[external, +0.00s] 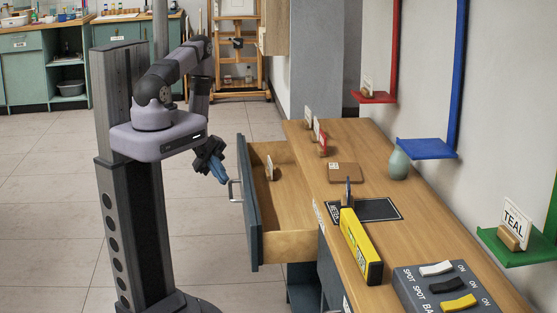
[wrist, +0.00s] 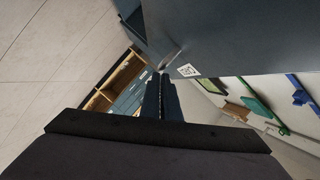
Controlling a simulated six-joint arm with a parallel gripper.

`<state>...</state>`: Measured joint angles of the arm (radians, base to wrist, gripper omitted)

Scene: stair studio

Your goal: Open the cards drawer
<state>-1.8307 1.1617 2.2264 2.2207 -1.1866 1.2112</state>
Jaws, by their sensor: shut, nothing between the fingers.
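One drawer (external: 249,205) with a blue-grey front stands pulled out from the wooden counter. Its wooden inside shows, with a small white card in a wooden holder (external: 270,168) near the back. I cannot read a label on this drawer. A metal bar handle (external: 234,190) is on its front. My gripper (external: 221,176) is shut and empty, just outside the drawer front, close to the handle and seemingly apart from it. In the wrist view, my shut fingers (wrist: 160,84) point toward a dark blue-grey panel (wrist: 235,35) with a metal piece and a small white marker.
Red, blue and green wall shelves are at the right. The tiled floor (external: 40,220) left of my arm is clear.

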